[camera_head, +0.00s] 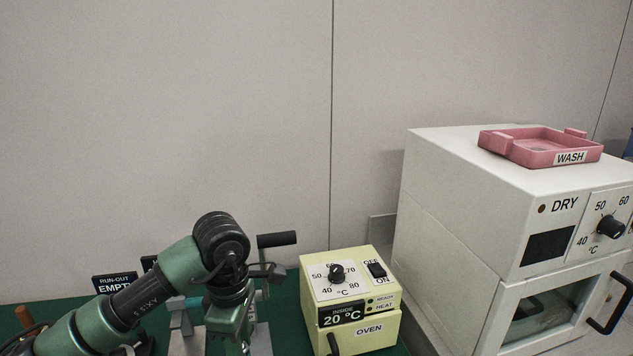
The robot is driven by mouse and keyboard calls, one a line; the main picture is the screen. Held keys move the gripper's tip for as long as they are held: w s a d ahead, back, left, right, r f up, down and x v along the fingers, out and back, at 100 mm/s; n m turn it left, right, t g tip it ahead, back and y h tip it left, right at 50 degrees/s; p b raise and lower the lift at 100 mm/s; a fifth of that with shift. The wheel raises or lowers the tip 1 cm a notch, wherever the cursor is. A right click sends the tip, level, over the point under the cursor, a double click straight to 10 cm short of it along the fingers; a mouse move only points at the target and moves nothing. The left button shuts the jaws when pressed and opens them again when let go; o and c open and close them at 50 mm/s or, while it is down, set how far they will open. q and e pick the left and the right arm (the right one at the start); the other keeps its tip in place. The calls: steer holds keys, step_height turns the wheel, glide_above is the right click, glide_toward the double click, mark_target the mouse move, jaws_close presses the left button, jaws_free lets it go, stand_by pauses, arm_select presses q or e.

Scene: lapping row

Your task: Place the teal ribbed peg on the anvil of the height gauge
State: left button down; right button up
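My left arm comes in from the lower left, and its wrist is bent downward. My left gripper (243,338) points down at the bottom edge, and its fingertips are not clearly visible. I cannot tell whether it is open or holds anything. Behind and around it are grey metal parts (185,322) of a device on the green bench, mostly covered by my arm. A black horizontal handle (277,239) sticks out to the right above them. I cannot tell whether this is the height gauge, and no anvil shows. My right gripper is not in view.
A pale yellow oven (314,300) reading 20 °C stands just right of my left gripper. A large white dryer (450,220) fills the right, with a pink WASH tray (512,153) on top. A RUN-OUT sign (116,282) stands behind my arm. A wall closes the back.

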arm_select(q)
steer(key=s+a+m, duration=0.3)
steer(key=s+m, duration=1)
steer(key=m, duration=0.4)
steer(key=shift+a+f, duration=0.25)
steer(key=shift+f, duration=0.15)
steer(key=w+d+n, duration=0.1)
steer(key=w+n, duration=0.3)
steer(key=n, duration=0.1)
steer(key=w+d+n, duration=0.1)
steer(key=w+n, duration=0.3)
steer(key=n, duration=0.2)
steer(key=w+d+n, duration=0.1)
steer(key=w+n, duration=0.4)
steer(key=shift+d+r+n, duration=0.35)
steer(key=shift+r+n, duration=0.05)
steer(key=shift+w+d+n, duration=0.1)
steer(key=shift+w+n, duration=0.35)
steer(key=shift+n, duration=0.45)
